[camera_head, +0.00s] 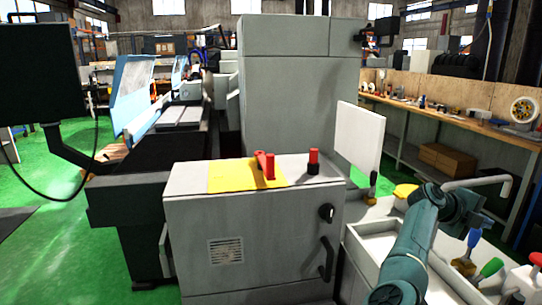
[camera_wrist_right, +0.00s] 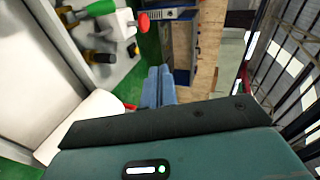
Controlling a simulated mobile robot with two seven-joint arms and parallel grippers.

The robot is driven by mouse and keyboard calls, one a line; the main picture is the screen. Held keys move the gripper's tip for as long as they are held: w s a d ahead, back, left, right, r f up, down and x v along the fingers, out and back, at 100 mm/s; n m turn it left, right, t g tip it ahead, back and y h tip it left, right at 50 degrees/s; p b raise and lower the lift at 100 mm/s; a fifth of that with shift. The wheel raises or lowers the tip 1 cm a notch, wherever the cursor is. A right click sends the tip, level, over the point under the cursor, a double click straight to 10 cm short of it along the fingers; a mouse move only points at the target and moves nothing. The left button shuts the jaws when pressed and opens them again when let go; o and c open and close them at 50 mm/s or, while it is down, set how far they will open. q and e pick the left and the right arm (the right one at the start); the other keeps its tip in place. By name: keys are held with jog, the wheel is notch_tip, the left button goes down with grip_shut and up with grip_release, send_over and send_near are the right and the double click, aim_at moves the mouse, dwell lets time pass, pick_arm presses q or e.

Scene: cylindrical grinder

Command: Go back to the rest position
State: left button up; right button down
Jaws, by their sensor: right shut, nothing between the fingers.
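My right arm reaches in from the bottom right of the head view, over the worktop with the tools. The right gripper shows in the wrist view (camera_wrist_right: 158,88). Its two blue-grey fingers lie together, with nothing between them. They point out over the floor towards a wooden bench. In the head view its fingers are hard to make out beyond the teal arm. My left arm and left gripper are in neither view.
A grey cabinet (camera_head: 250,235) stands in the middle, with a yellow sheet (camera_head: 228,176) and red-topped items on top. A white panel (camera_head: 358,138) rises right of it. Hand tools and a pale tray (camera_head: 378,246) lie near my arm. Green floor (camera_head: 60,260) is open at left.

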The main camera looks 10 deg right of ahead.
notch_tip(320, 180, up, 4)
jog(key=s+n+t+h, duration=0.2)
jog(key=n+t+h, duration=0.5)
jog(key=n, duration=0.1)
jog(key=a+f+n+t+y+p, duration=0.1)
jog(key=a+f+n+t+y, duration=0.4)
jog(key=a+n+t+y, duration=0.35)
jog(key=a+f+n+t+y+p, duration=0.1)
jog(key=a+f+n+t+y, duration=0.35)
jog(key=a+n, duration=0.6)
jog(key=s+a+f+n+g+y, duration=0.3)
jog(key=s+a+f+n+y, duration=0.45)
jog(key=a+f, duration=0.45)
jog(key=s+a+f+n+g+y, duration=0.1)
jog(key=s+a+f+g, duration=0.2)
jog(key=s+a, duration=0.3)
jog(key=s+a+f+n+g+y, duration=0.2)
jog(key=s+a+f+g, duration=0.1)
jog(key=s, duration=0.7)
jog(key=a+f, duration=0.1)
jog(key=a, duration=0.1)
jog(key=shift+a+f, duration=0.3)
jog(key=shift+a, duration=0.1)
